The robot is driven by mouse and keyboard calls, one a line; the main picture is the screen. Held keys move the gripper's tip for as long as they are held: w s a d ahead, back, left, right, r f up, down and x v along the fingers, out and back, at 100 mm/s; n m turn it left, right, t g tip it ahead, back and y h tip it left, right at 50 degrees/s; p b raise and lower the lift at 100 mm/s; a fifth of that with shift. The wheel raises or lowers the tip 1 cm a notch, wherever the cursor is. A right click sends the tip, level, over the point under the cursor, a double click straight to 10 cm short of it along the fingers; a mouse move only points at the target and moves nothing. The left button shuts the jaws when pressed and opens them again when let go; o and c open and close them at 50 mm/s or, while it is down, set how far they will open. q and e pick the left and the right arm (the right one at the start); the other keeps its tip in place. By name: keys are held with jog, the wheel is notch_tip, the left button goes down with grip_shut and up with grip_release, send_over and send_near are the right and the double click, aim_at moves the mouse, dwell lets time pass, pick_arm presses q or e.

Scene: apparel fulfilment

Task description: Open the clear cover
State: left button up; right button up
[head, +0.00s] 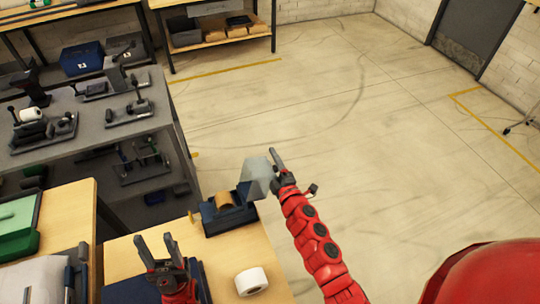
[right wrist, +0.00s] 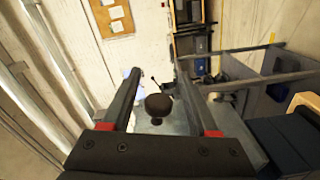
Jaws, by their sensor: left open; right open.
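The clear cover (head: 257,174) is a pale, see-through panel standing raised at the right side of a dark blue device (head: 230,220) that holds a tan roll (head: 224,200). The device sits at the far right corner of the wooden table. My right gripper (head: 276,166) is right beside the cover, partly hidden by it. In the right wrist view its open fingers (right wrist: 158,75) stand on either side of a dark round knob (right wrist: 158,105), in front of a pale surface. I cannot tell whether they touch it. My left gripper (head: 157,249) is open and empty above the table.
A white roll (head: 251,281) lies on the wooden table (head: 228,258) near its right edge. A dark blue item is under my left gripper. A grey bench (head: 95,138) with several black devices stands behind at left.

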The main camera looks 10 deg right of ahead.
jog(key=shift+s+r, duration=0.1)
grip_shut()
dwell(1.4)
